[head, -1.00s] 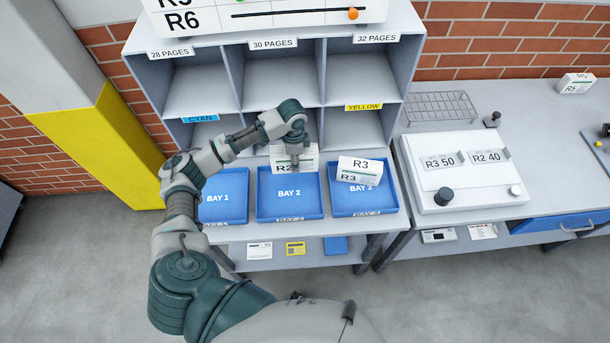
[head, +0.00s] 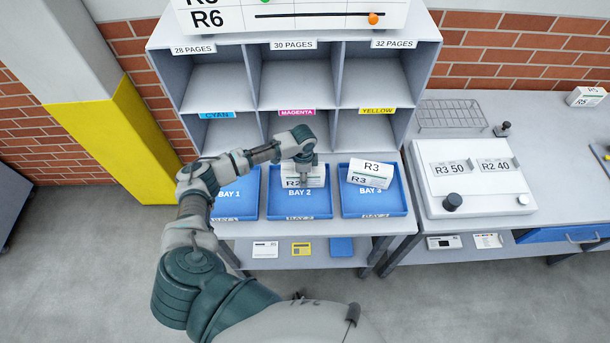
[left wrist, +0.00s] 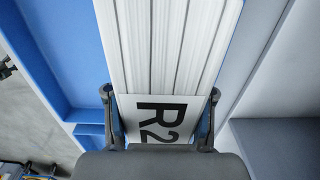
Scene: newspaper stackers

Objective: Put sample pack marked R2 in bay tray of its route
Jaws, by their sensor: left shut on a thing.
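The white sample pack marked R2 (head: 315,178) is at the back part of the blue BAY 2 tray (head: 300,208). My left gripper (head: 304,170) is shut on it from above. In the left wrist view the pack's R2 label and layered sheets (left wrist: 172,50) show between the two fingers (left wrist: 160,125). A blue tray wall (left wrist: 60,60) runs beside the pack there. I cannot tell whether the pack touches the tray floor. The gripper hides part of its label. The BAY 1 tray (head: 233,205) shows no pack in its visible part. My right gripper is not in view.
A pack marked R3 (head: 370,172) lies in the BAY 3 tray (head: 375,205). A grey pigeonhole rack (head: 335,90) stands behind the trays. A white unit reading R3 50 and R2 40 (head: 475,195), a wire rack (head: 450,115) and another pack (head: 586,97) are on the right.

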